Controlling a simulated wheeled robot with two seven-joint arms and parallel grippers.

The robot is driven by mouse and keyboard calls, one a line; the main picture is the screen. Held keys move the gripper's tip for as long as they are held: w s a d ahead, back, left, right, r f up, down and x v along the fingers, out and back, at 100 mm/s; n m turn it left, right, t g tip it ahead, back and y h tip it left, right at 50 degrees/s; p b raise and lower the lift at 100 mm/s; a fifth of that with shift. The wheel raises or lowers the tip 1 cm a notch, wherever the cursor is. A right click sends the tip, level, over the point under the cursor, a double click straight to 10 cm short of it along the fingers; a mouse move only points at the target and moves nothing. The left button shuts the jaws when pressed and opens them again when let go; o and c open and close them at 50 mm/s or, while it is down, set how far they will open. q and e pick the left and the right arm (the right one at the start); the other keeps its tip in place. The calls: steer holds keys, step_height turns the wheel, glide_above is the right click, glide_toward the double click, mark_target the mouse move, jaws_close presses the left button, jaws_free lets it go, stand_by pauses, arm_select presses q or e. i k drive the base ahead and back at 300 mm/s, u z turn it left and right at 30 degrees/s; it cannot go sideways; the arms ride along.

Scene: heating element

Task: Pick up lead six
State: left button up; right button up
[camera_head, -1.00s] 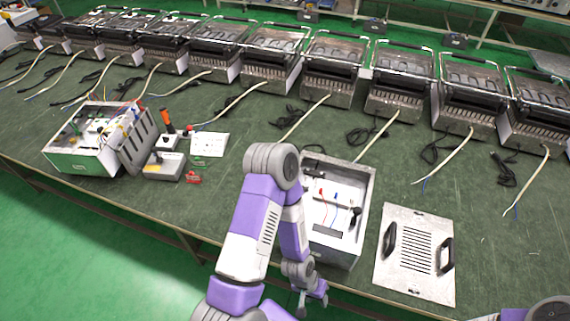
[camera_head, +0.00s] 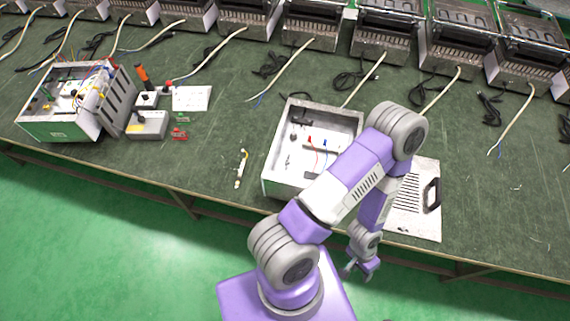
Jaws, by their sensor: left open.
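I cannot tell which lead is number six. A short lead with white and yellow parts (camera_head: 241,168) lies alone on the green table, left of the open metal box. Inside the open metal box (camera_head: 270,168) are thin leads with red (camera_head: 310,142) and blue (camera_head: 325,147) ends. My left arm crosses in front of the box's lower right corner and hides part of it. My left gripper (camera_head: 361,269) is open and empty, hanging by the table's front edge, right of and below the box and apart from the leads. My right gripper is out of view.
Metal heaters (camera_head: 385,33) with cables line the back.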

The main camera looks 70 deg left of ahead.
mark_target(243, 162)
steer(key=z, duration=1)
steer(key=k, duration=1.45)
steer(key=u, duration=1.8)
steer(key=i, duration=0.5)
